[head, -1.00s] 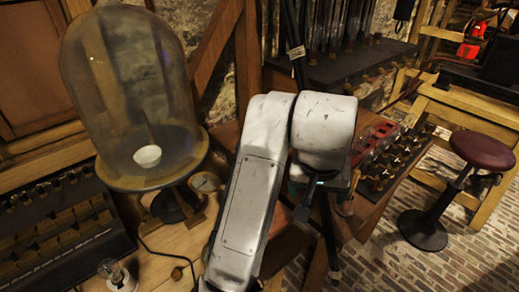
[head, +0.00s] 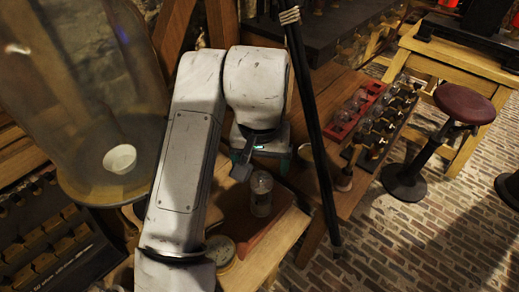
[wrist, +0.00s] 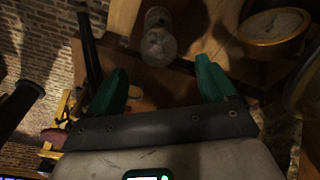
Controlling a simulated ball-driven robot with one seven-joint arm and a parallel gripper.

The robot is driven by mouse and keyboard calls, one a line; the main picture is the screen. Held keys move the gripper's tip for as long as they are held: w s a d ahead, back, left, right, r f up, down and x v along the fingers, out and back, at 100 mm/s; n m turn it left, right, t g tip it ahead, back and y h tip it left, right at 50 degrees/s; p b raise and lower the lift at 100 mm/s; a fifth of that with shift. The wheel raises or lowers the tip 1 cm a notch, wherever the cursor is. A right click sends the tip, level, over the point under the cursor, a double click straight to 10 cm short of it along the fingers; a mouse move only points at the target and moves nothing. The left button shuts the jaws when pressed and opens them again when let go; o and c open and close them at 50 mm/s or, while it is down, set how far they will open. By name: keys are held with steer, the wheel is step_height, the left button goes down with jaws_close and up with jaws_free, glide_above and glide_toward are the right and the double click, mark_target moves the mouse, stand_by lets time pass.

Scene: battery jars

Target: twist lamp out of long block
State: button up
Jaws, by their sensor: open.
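A long dark block (head: 388,122) with several small glass bulbs lies along the right side of the wooden table in the head view. A shorter red rack (head: 356,112) with clear glass pieces is beside it on the left. I cannot tell which bulb is the task's lamp. My gripper (head: 270,160) is left of both and apart from them, partly hidden by my arm. In the wrist view my gripper (wrist: 162,78) has its two green fingers spread wide, with nothing between them. Neither block can be made out in the wrist view.
A clear glass jar (head: 261,192) stands on the table below my gripper; it also shows in the wrist view (wrist: 158,42). A round brass dial (head: 220,252) is near my arm. A large glass dome (head: 80,90) stands left. A red stool (head: 464,104) stands right.

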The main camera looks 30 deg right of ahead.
mark_target(262, 173)
steer(key=f, duration=0.6)
steer(key=shift+w+d+f, duration=0.25)
steer(key=c, duration=1.2)
steer(key=shift+r+n+p, duration=0.15)
steer(key=shift+n+p, duration=0.15)
steer(key=shift+p, duration=0.2)
steer(key=shift+c, duration=0.2)
steer(key=shift+n+p, duration=1.3)
steer(key=shift+n, duration=0.6)
steer(key=shift+n+y+p, duration=0.3)
steer(key=shift+n+p, duration=0.35)
steer(key=shift+n, duration=0.35)
